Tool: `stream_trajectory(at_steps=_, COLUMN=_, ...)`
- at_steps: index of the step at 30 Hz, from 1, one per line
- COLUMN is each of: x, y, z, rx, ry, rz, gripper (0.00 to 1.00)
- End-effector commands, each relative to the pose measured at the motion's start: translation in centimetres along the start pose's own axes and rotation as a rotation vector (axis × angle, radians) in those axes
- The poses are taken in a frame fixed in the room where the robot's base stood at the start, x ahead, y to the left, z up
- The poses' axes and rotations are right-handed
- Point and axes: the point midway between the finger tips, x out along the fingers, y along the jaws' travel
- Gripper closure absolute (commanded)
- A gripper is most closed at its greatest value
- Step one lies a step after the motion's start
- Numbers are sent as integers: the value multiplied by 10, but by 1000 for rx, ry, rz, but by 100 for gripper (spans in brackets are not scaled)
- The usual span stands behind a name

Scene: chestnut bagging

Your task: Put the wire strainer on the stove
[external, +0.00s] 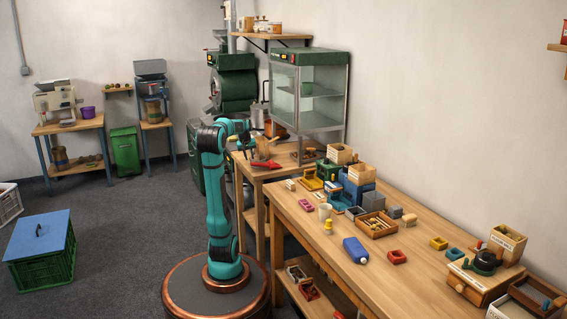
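My gripper (247,137) is at the end of my teal and black arm, over the left end of the small wooden table (258,174). It is small here, and I cannot tell whether its fingers are open or shut, or whether they hold anything. A red object (265,164) and a small wooden item (263,147) are on that table near my gripper. I cannot pick out the wire strainer for certain. I also cannot tell which thing is the stove.
The long workbench (425,262) carries a blue bottle (355,250), trays and boxes. A green crate with a blue lid (40,240) is on the floor at left. The floor between is clear.

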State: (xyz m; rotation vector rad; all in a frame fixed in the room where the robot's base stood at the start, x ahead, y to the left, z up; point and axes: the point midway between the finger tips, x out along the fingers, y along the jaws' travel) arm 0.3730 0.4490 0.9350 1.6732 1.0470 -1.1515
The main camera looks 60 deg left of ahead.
Motion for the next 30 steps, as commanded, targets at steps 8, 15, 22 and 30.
stream_trajectory(at_steps=8, x=-56, y=0, z=0, rx=0, ry=4, rz=1, gripper=74)
stream_trajectory(at_steps=15, x=-89, y=0, z=0, rx=0, ry=3, rz=0, gripper=74)
stream_trajectory(at_steps=22, x=-99, y=0, z=0, rx=0, ry=0, rz=0, gripper=74)
stream_trajectory(at_steps=30, x=-101, y=4, z=3, rx=12, ry=10, rz=4, gripper=74)
